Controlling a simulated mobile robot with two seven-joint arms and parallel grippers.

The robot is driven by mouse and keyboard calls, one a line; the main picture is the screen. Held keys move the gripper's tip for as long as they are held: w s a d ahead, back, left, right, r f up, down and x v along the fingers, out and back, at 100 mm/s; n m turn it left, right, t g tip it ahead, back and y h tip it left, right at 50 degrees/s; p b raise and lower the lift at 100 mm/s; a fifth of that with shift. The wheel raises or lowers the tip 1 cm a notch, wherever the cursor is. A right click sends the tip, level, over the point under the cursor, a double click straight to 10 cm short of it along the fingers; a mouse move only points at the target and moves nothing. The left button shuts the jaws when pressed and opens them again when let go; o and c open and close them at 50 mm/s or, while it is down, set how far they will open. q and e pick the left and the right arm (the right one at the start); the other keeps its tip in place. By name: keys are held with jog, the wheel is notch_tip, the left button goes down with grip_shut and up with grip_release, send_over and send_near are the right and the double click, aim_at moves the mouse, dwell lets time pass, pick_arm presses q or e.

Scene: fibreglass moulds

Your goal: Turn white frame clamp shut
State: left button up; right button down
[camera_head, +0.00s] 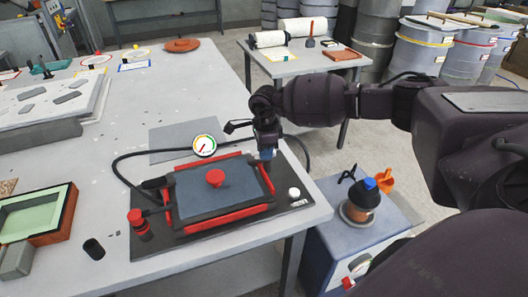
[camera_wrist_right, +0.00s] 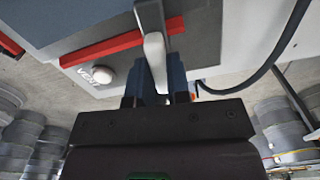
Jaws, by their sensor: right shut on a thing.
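The white frame clamp (camera_wrist_right: 154,55) is a pale lever standing at the edge of the red-framed mould. In the right wrist view it rises from between my right gripper's fingers (camera_wrist_right: 156,80), which are closed on it. In the head view my right gripper (camera_head: 267,157) points down at the right side of the red frame (camera_head: 224,218) and hides the clamp. The frame surrounds a dark grey panel (camera_head: 200,190) with a red knob (camera_head: 215,177) on top. My left gripper is out of view.
A white round knob (camera_head: 294,192) sits on the dark base board near the clamp. A gauge (camera_head: 204,145) and black hose stand behind the frame. A red-topped fitting (camera_head: 138,222) is at front left. A blue-grey cabinet (camera_head: 350,240) stands to the right.

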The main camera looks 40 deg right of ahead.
jog(key=shift+n, duration=0.8)
jog(key=shift+r+b, duration=0.1)
jog(key=shift+b, duration=0.2)
jog(key=c, duration=1.1)
grip_release()
notch_tip(320, 180, up, 11)
jog(key=shift+f+p, duration=0.15)
jog(key=shift+p, duration=0.15)
